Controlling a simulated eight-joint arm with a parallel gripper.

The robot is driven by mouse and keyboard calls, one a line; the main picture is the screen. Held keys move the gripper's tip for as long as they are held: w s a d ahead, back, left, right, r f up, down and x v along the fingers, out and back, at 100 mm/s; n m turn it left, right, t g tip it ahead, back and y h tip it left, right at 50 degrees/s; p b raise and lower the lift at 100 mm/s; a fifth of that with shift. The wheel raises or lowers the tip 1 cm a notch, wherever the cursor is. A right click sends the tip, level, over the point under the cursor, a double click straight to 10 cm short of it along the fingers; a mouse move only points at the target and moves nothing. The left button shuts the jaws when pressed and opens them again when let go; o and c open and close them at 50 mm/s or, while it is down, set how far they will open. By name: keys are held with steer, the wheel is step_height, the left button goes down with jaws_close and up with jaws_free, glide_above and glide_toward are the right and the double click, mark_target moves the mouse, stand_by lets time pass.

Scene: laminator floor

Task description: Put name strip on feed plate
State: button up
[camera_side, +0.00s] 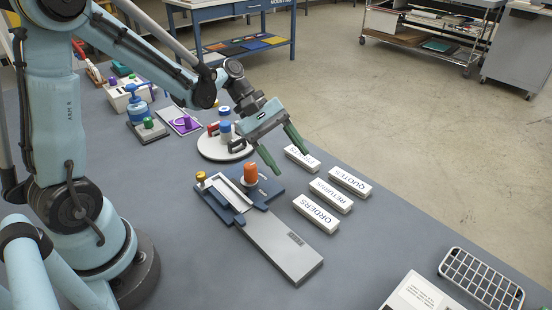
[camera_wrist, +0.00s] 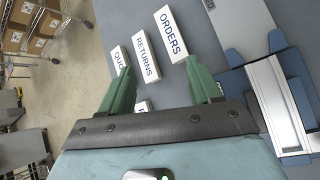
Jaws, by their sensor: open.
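Several white name strips lie on the table: ORDERS (camera_side: 316,213), RETURNS (camera_side: 331,195), QUOTES (camera_side: 350,181) and one partly readable strip (camera_side: 302,157) at the back. ORDERS (camera_wrist: 171,33) and RETURNS (camera_wrist: 146,57) show clearly in the wrist view; QUOTES (camera_wrist: 120,62) is partly behind a finger. A long grey plate (camera_side: 280,248), apparently the feed plate, extends from the blue laminator (camera_side: 219,203) and is bare. My gripper (camera_side: 289,160) is open and empty, above the table near the back strip. Its green fingers (camera_wrist: 160,75) are apart in the wrist view.
An orange-topped knob (camera_side: 250,173) stands on the laminator. A round white turntable (camera_side: 224,147) with small containers is behind it. A wire rack (camera_side: 481,278) and a printed card (camera_side: 418,294) are at the front right. Table space right of the strips is clear.

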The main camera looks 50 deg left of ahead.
steer(key=s+a+r+m+t+y, duration=0.3)
steer(key=s+m+y, duration=0.4)
steer(key=m, duration=0.4)
steer(key=shift+s+a+r+m+t+y, duration=0.2)
steer(key=shift+a+r+m+t+y, duration=0.15)
steer(key=shift+r+t, duration=0.3)
steer(key=shift+s+a+r+m+t+y, duration=0.2)
steer(key=shift+s+a+m+t+y, duration=0.1)
steer(key=shift+m, duration=0.3)
steer(key=shift+s+a+r+m+t+y, duration=0.15)
steer(key=shift+m+y, duration=0.1)
steer(key=shift+m, duration=0.3)
